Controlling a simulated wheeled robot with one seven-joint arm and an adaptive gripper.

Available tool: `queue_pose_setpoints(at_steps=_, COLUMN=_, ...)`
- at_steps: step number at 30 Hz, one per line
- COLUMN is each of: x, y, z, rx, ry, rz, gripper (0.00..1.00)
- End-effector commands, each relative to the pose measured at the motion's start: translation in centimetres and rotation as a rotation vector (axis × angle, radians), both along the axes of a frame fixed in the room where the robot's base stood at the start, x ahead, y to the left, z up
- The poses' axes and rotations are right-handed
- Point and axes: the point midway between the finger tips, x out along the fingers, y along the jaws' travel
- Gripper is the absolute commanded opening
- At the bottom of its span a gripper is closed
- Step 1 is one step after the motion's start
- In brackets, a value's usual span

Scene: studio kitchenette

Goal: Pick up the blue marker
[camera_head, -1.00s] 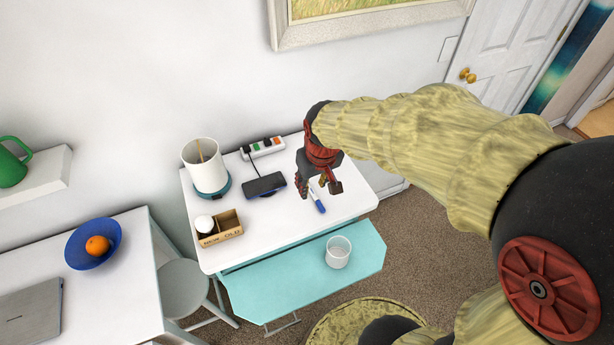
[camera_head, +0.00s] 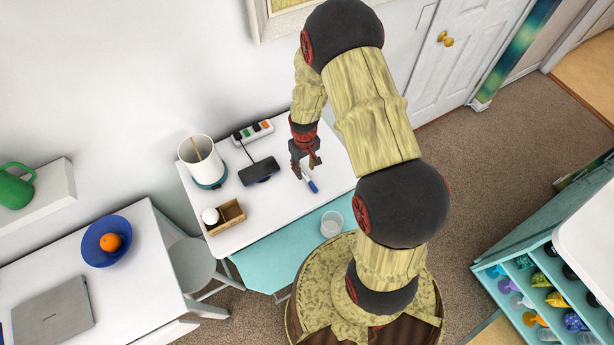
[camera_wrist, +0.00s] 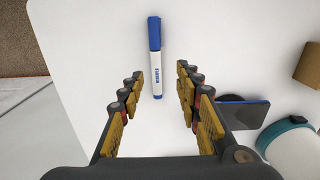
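The blue marker (camera_wrist: 155,58) lies on the white table, with a blue cap and a white barrel. In the wrist view it lies ahead of my open gripper (camera_wrist: 159,78), between the lines of the two fingers, and nothing touches it. In the head view the marker (camera_head: 309,181) lies just below my gripper (camera_head: 305,168), on the table's right part. My gripper points down at the table with its fingers apart and empty. The white end of the marker is partly hidden by the gripper in the head view.
A black device with a blue edge (camera_head: 259,171) lies left of the marker. A white canister (camera_head: 201,161), a power strip (camera_head: 253,132) and a wooden box (camera_head: 229,216) share the table (camera_head: 270,208). A glass (camera_head: 332,223) stands on the turquoise shelf (camera_head: 282,258) in front.

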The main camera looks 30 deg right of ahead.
Motion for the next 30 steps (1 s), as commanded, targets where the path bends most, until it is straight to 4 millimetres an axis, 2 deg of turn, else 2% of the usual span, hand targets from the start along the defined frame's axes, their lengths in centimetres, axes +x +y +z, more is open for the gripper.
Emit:
queue_pose_setpoints(at_steps=12, x=-0.1, y=-0.7, z=-4.7, rx=0.0, ry=0.001, rz=0.0, gripper=0.34)
queue_pose_setpoints(at_steps=21, x=0.0, y=-0.7, z=-5.0, rx=0.0, ry=-0.001, rz=0.0, gripper=0.34)
queue_pose_setpoints(at_steps=30, x=0.0, y=-0.6, z=-5.0, rx=0.0, ry=-0.001, rz=0.0, gripper=0.17)
